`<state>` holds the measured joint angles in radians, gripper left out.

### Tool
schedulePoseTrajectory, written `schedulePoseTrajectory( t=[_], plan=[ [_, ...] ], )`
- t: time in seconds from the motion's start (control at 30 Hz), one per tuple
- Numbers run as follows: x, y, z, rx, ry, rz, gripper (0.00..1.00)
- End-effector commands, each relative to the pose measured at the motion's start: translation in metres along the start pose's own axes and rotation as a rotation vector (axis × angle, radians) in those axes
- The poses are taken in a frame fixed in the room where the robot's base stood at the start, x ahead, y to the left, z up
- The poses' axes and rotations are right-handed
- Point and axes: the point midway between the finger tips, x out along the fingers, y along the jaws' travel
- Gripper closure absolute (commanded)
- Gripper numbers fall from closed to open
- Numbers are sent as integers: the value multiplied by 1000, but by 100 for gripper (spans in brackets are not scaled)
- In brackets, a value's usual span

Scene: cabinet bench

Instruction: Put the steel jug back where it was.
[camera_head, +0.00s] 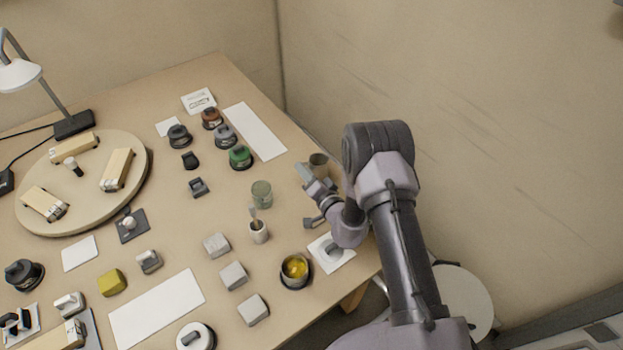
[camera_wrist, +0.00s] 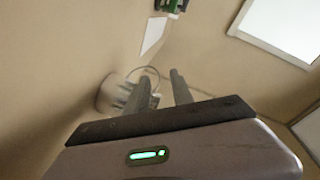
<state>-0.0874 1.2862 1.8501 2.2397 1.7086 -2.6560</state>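The steel jug (camera_head: 318,160) appears as a small grey open-topped vessel near the table's right edge in the head view, partly hidden by my arm. In the wrist view a pale metallic vessel (camera_wrist: 108,96) with a thin round handle loop, seemingly the jug, lies left of the fingers. My gripper (camera_wrist: 162,82) has its two dark fingers apart, with no object clearly clamped between them. The left finger overlaps the handle loop; I cannot tell whether it touches. In the head view my gripper (camera_head: 310,178) is just below the jug, its fingertips hard to make out.
A green glass jar (camera_head: 261,194), a white cup with a utensil (camera_head: 258,232) and a pot with yellow contents (camera_head: 295,271) stand left of my arm. A white mat (camera_head: 345,258) lies at the right edge. A blank white strip (camera_head: 255,131) is near the wall.

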Motion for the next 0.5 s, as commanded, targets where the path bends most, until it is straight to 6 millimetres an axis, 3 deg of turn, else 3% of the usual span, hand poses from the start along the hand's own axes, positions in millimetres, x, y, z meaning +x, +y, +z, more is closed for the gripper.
schedulePoseTrajectory(
  t=[0.33,0.5],
  plan=[
    [-83,-1,-2,5,0,6,72],
    [-109,2,1,3,-1,2,72]
  ],
)
